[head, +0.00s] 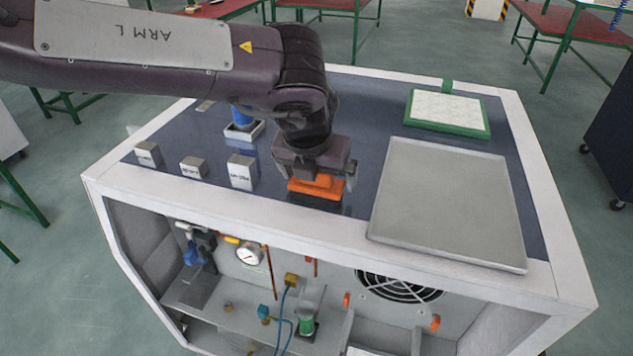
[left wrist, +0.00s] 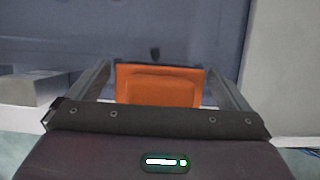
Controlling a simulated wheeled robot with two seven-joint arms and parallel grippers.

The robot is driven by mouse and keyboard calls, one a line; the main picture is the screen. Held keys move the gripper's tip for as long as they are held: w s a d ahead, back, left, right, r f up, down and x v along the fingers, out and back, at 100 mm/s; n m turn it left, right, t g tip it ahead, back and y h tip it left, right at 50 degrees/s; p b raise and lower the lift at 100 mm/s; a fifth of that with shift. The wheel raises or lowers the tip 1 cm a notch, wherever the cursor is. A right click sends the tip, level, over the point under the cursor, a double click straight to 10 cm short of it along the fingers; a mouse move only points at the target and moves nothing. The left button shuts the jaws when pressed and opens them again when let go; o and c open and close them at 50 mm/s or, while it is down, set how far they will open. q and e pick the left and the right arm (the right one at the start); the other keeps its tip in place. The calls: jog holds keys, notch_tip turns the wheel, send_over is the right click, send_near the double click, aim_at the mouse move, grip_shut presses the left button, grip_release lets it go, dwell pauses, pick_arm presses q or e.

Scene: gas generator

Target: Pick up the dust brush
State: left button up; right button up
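The dust brush (head: 317,186) has an orange top and a dark lower part. It rests on the dark blue top of the generator cabinet, near the front edge. My left gripper (head: 318,180) is right above it, pointing down, with one finger on each side. In the left wrist view the orange brush (left wrist: 158,88) lies between the two spread fingers (left wrist: 160,75), with a narrow gap visible at each side. The gripper looks open around the brush. My right gripper is in neither view.
A grey flat panel (head: 450,205) lies right of the brush, with a green-framed filter (head: 447,112) behind it. Several labelled metal blocks (head: 242,172) stand to the left. A white raised rim (head: 330,222) borders the cabinet top. The open front shows a gauge (head: 248,254) and fan (head: 400,286).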

pick_arm(q)
jog(key=c, duration=0.7)
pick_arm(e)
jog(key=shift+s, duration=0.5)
pick_arm(q)
jog(key=shift+r, duration=0.15)
jog(key=shift+c, duration=0.2)
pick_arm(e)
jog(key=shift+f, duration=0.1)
pick_arm(q)
notch_tip(320, 180, up, 8)
jog(key=shift+r+b, duration=0.25)
jog(key=shift+b, duration=0.8)
notch_tip(320, 180, up, 11)
jog(key=shift+r, duration=0.15)
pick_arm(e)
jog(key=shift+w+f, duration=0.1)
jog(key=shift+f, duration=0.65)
pick_arm(q)
jog(key=o, duration=0.4)
jog(key=shift+c, duration=1.3)
